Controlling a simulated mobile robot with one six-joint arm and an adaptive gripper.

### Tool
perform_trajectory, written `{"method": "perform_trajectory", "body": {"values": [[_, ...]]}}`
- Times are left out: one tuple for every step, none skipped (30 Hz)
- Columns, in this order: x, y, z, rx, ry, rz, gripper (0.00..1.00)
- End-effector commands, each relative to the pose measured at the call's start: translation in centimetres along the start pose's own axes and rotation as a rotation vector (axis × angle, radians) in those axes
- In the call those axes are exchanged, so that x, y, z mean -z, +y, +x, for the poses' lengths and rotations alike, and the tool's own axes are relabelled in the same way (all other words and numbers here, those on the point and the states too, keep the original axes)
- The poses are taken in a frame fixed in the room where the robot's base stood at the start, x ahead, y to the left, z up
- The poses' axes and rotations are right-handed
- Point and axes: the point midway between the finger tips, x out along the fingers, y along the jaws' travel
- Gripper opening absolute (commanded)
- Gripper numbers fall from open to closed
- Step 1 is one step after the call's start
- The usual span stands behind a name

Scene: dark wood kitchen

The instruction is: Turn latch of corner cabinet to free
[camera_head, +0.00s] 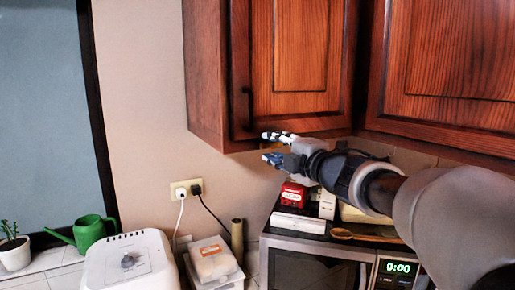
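A reddish-brown wooden wall cabinet (300,60) hangs in the corner at the upper middle, with its door shut. A slim dark upright handle or latch (247,108) is at the lower left of this door. It is too dark and small to tell how it is turned. My gripper (266,147) points left just under the cabinet's lower edge, below and a little right of the handle in the picture. Its two fingers are spread apart with nothing between them. I cannot tell whether the upper finger touches the cabinet.
A second wooden cabinet (450,60) adjoins on the right. A microwave (310,262) with boxes and a wooden spoon (365,236) on top stands below my arm. A white appliance (130,262), a clear container (212,262) and a green watering can (90,232) stand at left. The wall left of the cabinet is clear.

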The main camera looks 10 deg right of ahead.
Motion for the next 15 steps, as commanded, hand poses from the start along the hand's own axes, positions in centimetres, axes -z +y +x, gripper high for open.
{"method": "perform_trajectory", "body": {"values": [[0.0, 0.0, -0.2, 0.0, -0.001, 0.0, 0.34], [0.0, 0.1, -0.4, -0.001, -0.001, -0.001, 0.34], [-0.1, 0.1, -0.8, -0.001, -0.002, -0.001, 0.34], [-0.1, 0.1, -1.1, -0.001, -0.002, -0.001, 0.34], [-0.1, 0.1, -1.6, -0.001, -0.003, 0.0, 0.34], [-0.1, 0.1, -2.2, -0.002, -0.003, -0.001, 0.34], [-0.1, 0.1, -2.8, -0.001, -0.003, 0.0, 0.34], [-0.1, 0.1, -3.3, -0.002, -0.004, 0.0, 0.34], [-0.1, 0.1, -4.0, -0.002, -0.004, 0.0, 0.34], [-0.1, 0.1, -4.5, -0.001, -0.003, -0.001, 0.34], [-0.1, 0.1, -5.0, -0.001, -0.004, -0.001, 0.34], [-0.1, 0.1, -5.6, -0.001, -0.003, -0.001, 0.34], [-0.1, 0.1, -6.0, -0.002, -0.003, -0.001, 0.34], [-0.1, 0.1, -6.4, -0.001, -0.003, -0.001, 0.34], [-0.1, 0.1, -6.8, -0.001, -0.003, -0.001, 0.34]]}}
